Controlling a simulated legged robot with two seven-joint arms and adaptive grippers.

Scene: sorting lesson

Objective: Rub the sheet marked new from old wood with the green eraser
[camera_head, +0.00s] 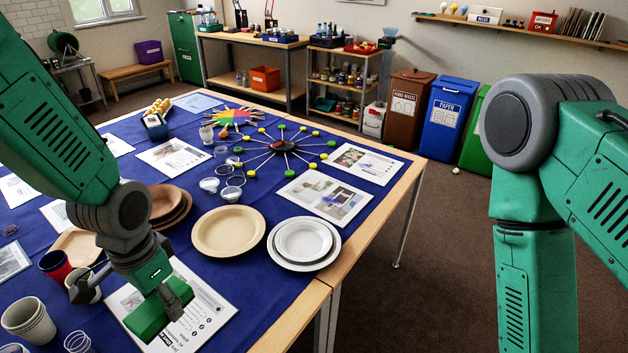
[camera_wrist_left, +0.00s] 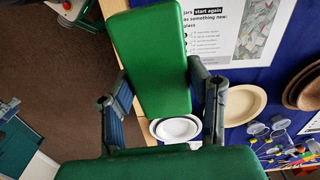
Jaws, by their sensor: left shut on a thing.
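My left gripper (camera_head: 165,305) is shut on the green eraser (camera_head: 148,317), a long green block. In the left wrist view the eraser (camera_wrist_left: 152,50) lies between the two dark fingers of the same gripper (camera_wrist_left: 165,98). In the head view the eraser overlaps a printed sheet (camera_head: 205,300) at the table's near edge; I cannot tell whether they touch. In the left wrist view this sheet (camera_wrist_left: 235,50) reads "start again as something new: glass", partly covered. I cannot make out "new from old wood" on any sheet. My right arm shows, but its gripper is out of view.
A tan plate (camera_head: 228,246) and stacked white plates (camera_head: 273,253) sit beside the sheet. Brown plates (camera_head: 187,212) and cups (camera_head: 27,318) stand close to my left arm. Other printed sheets (camera_head: 172,168), (camera_head: 347,207) lie on the blue cloth (camera_head: 262,280). A spoked model (camera_head: 283,146) stands farther back.

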